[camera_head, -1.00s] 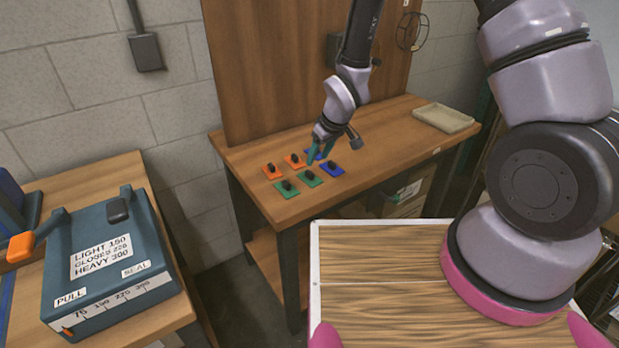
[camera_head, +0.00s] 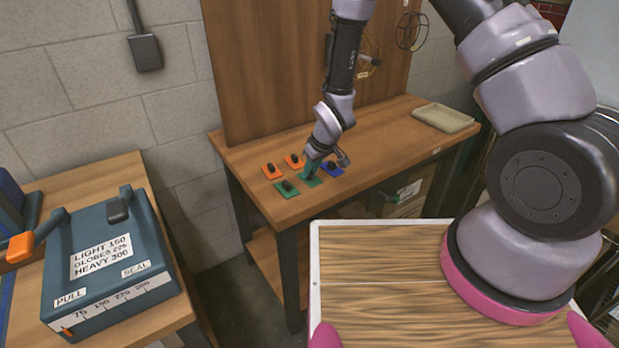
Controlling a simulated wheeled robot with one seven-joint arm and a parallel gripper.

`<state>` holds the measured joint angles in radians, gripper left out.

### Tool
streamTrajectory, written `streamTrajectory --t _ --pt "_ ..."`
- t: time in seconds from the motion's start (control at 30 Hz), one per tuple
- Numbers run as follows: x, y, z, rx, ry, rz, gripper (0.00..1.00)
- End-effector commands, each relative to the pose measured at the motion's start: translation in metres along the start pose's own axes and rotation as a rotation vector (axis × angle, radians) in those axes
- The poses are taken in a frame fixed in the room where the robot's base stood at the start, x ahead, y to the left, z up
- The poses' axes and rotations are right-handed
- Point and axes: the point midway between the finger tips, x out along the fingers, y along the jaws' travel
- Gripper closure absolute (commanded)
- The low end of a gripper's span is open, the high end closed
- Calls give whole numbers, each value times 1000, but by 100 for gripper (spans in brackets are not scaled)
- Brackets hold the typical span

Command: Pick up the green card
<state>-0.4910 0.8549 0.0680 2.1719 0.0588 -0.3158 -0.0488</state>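Two green cards with dark knobs lie flat on the wooden workbench (camera_head: 390,140). The front-left green card (camera_head: 279,192) is uncovered. The other green card (camera_head: 318,183), to its right, is partly hidden by my gripper (camera_head: 311,172). My gripper points down, its teal fingers at or just above this card's knob. The fingers overlap in view, so I cannot tell whether they are closed on the knob or touching it.
Two orange cards (camera_head: 266,174) (camera_head: 288,163) lie behind and left of my gripper. A blue card (camera_head: 329,172) lies close on its right. The bench middle is clear.

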Motion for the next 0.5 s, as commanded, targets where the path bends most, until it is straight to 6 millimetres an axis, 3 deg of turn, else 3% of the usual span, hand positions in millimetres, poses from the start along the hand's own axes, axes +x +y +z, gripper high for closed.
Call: streamTrajectory --t 0.5 --pt "-7 0 -3 1 1 0 100"
